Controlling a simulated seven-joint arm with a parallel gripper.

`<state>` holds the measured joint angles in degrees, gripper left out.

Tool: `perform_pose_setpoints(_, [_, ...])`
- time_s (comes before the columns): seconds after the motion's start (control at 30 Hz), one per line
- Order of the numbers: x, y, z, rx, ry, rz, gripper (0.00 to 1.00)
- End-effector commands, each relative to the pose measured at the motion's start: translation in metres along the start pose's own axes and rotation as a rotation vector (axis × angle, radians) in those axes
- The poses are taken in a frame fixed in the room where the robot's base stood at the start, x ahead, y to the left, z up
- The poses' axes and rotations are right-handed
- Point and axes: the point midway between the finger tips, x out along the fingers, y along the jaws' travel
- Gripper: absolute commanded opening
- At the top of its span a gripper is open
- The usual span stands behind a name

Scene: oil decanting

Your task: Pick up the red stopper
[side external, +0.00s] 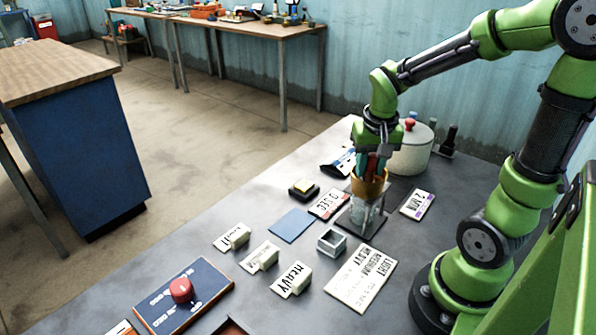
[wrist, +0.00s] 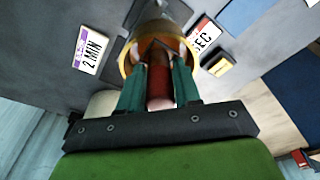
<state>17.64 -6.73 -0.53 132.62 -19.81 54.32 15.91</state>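The red stopper (wrist: 159,80) is upright between the two teal fingers of my gripper, inside the brass-coloured cup. The cup (side external: 369,187) sits at the top of a clear stand on a dark base. My gripper (side external: 371,168) points down with its fingertips at the cup's mouth. In the wrist view, my gripper (wrist: 160,72) has one finger close on each side of the stopper. I cannot tell whether the fingers press on it. The stopper's lower end is hidden by the cup.
A white pot (side external: 412,150) with a red knob stands behind the cup. A "2 MIN" card (side external: 417,204) and a "SEC" card (side external: 328,204) lie to either side. A blue mat (side external: 292,225), small labelled blocks and a blue board (side external: 203,281) with a red button lie in front.

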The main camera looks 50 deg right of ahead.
Motion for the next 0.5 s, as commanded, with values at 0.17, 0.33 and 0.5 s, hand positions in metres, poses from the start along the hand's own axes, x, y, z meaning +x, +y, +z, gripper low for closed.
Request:
perform_pose_setpoints(0.17, [-0.0004, 0.0, -0.0001, 0.0, 0.0, 0.0, 0.2])
perform_pose_setpoints(0.33, [-0.0006, -0.0001, -0.0002, 0.0, 0.0, 0.0, 0.0])
perform_pose_setpoints(0.5, [-0.0009, -0.0002, -0.0004, 0.0, 0.001, -0.001, 0.0])
